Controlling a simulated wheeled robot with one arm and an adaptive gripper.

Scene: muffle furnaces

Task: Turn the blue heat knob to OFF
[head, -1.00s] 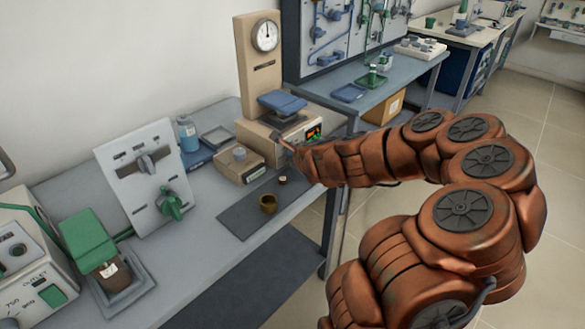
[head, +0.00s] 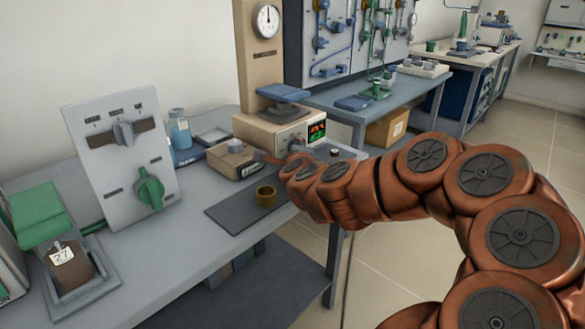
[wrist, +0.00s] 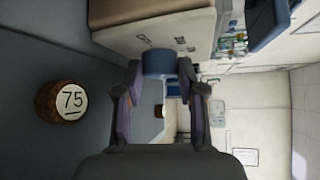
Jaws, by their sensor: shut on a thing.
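The blue heat knob (wrist: 158,62) is a short blue cylinder in the wrist view, in front of the beige face (wrist: 165,25) of a unit. My gripper (wrist: 160,75) has a dark finger on each side of the knob and is shut on it. The knob's pointer and the OFF mark cannot be made out. My fingers are mostly hidden there by the arm.
A brass-coloured cup (head: 266,196) sits on the dark mat (head: 232,213). A small beige box (head: 230,159) stands beside the unit. A white panel (head: 95,160) with a green knob stands at left.

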